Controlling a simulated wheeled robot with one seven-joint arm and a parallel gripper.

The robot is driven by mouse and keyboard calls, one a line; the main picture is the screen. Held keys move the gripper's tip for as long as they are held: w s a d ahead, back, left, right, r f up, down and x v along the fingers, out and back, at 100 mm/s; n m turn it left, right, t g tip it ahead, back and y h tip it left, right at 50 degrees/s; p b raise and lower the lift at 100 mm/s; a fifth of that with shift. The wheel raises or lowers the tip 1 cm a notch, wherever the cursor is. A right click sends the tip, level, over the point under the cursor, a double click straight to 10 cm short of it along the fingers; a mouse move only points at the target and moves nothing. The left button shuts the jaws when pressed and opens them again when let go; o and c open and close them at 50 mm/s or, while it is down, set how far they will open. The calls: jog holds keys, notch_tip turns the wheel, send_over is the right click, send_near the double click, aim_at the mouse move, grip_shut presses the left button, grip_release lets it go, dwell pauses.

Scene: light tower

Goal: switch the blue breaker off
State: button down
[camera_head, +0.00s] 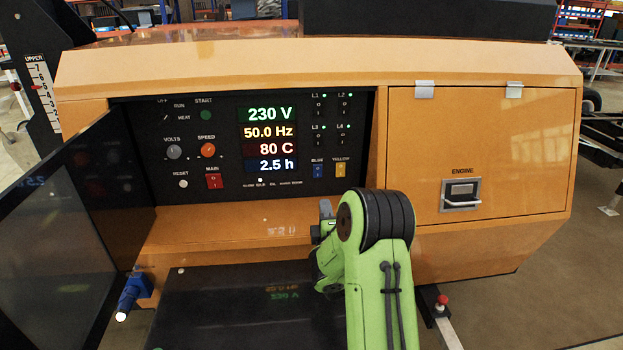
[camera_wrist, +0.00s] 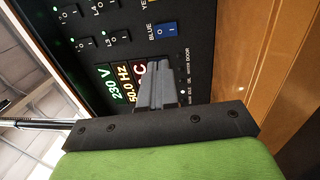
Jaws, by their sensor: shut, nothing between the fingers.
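The blue breaker (camera_head: 318,171) is a small rocker switch at the lower right of the black control panel, under a BLUE label. In the wrist view the blue breaker (camera_wrist: 164,32) lies just beyond my fingertips, with a visible gap in the picture. My gripper (camera_wrist: 156,68) is shut and empty, its grey fingers together and pointing at the panel. In the head view my green arm reaches up from below and largely hides the gripper, just below the breaker. I cannot tell which way the rocker is tipped.
A yellow breaker (camera_head: 340,170) sits close beside the blue one. The red MAIN switch (camera_head: 214,181) and lit display (camera_head: 267,138) are to the left. An orange ledge (camera_head: 230,232) juts out below the panel. An open dark door (camera_head: 65,235) stands at the left.

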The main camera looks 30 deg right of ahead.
aim_at(317, 169)
jog(key=shift+w, duration=0.1)
jog(key=shift+w+d+f, duration=0.2)
jog(key=shift+w, duration=0.25)
jog(key=shift+w+d+r+p, duration=0.2)
jog(key=shift+w+r+p, duration=0.1)
jog(key=shift+w+p, duration=0.2)
jog(key=p+x, duration=0.3)
jog(key=x, duration=0.8)
jog(key=shift+p, duration=0.35)
jog(key=shift+w+d+r, duration=0.1)
jog(key=shift+w+d, duration=0.15)
jog(key=shift+w, duration=0.05)
